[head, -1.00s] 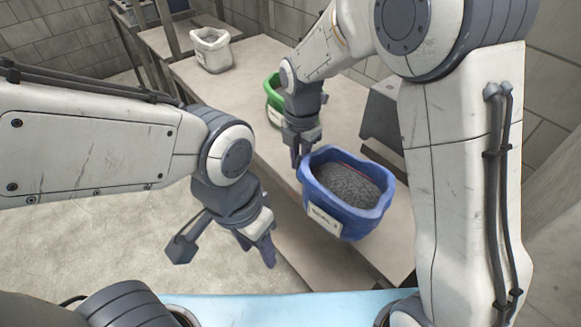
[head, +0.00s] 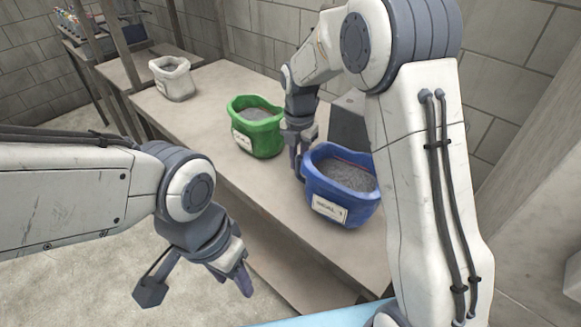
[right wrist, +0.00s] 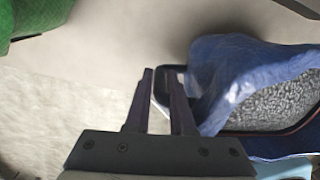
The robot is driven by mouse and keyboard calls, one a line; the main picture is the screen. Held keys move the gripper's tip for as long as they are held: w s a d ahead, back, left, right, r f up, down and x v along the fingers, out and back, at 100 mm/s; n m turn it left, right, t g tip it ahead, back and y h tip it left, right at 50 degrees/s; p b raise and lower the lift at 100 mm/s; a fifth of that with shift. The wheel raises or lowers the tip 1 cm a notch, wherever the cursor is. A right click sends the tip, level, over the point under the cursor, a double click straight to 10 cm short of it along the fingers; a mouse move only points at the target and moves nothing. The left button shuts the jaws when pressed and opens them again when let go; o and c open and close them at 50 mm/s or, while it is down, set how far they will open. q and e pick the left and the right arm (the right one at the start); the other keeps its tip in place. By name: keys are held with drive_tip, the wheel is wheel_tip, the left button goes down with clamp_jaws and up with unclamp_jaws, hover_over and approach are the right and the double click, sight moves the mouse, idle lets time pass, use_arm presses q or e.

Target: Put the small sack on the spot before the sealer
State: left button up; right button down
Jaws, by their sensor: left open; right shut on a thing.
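A blue sack (head: 338,210) with a pale label and grey grainy fill is at the right of the head view, at the table's near side. A dark grey box, possibly the sealer (head: 345,128), is partly hidden by my right arm. My left gripper (head: 240,283) is open and empty, left of the table.
The long pale table (head: 205,120) has bare room between the white and green sacks. Posts (head: 113,62) stand at its far left, and a rack with small coloured items (head: 90,22) is beyond. A block wall is behind, and bare floor lies left.

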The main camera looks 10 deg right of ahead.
drive_tip(key=shift+w+d+f+b, duration=0.2)
drive_tip(key=shift+w+d+f, duration=0.3)
drive_tip(key=shift+w+d, duration=0.3)
drive_tip(key=shift+w+d+f+b, duration=0.2)
drive_tip(key=shift+w+d+f, duration=0.35)
drive_tip(key=shift+d, duration=0.35)
drive_tip(key=c, duration=0.7)
unclamp_jaws()
